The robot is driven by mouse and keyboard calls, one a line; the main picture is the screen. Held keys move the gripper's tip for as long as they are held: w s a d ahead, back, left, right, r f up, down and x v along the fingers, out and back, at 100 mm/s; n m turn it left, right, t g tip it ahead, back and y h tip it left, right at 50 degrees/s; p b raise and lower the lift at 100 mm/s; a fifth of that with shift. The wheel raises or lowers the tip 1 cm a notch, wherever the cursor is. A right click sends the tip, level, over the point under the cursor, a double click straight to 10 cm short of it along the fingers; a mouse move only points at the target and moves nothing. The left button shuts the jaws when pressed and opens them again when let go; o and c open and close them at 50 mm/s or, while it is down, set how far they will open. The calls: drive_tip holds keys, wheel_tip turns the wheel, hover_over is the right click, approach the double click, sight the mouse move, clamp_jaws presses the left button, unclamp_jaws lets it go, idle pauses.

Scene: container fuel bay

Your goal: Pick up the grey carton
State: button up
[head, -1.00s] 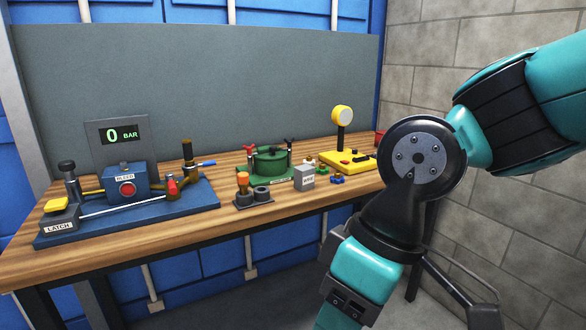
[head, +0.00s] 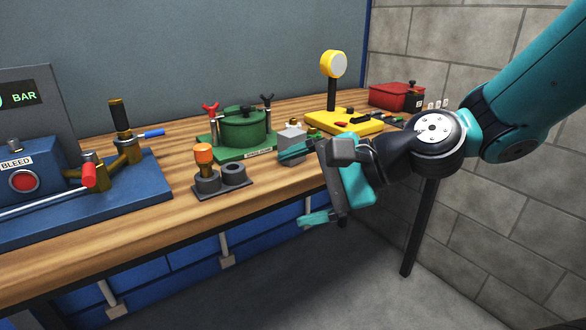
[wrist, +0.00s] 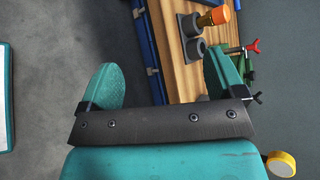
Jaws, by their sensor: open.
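My gripper (head: 304,184) is open and empty at the bench's front edge. Its upper finger overlaps the lower part of the carton in the head view; I cannot tell if they touch. The other finger hangs lower, in front of the bench edge. In the wrist view the gripper (wrist: 164,82) shows two teal fingers spread wide with nothing between them. I cannot make out the carton there.
A green pot (head: 243,130) with red and black clamps stands left of the carton. A stand with an orange-topped peg (head: 204,155) is nearer the front. A yellow base (head: 343,122) with a round head and a red box (head: 396,95) lie to the right. Bare bench (head: 130,235) runs along the front.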

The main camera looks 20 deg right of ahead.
drive_tip(key=w+d+f+m+t+b, duration=0.3)
drive_tip(key=w+d+m+t, duration=0.35)
drive_tip(key=m, duration=0.45)
drive_tip(key=m+t+h, duration=0.3)
drive_tip(key=m, duration=0.5)
approach(299, 136)
drive_tip(key=shift+t, duration=0.25)
drive_tip(key=p+x, duration=0.6)
drive_tip(key=p, duration=0.1)
drive_tip(key=shift+a, duration=0.25)
drive_tip(key=shift+p+x, duration=1.3)
drive_tip(key=shift+x, duration=1.7)
drive_tip(key=shift+w+d+f, duration=0.1)
drive_tip(key=shift+f, duration=0.15)
drive_tip(key=shift+c, duration=0.4)
drive_tip(key=c, duration=1)
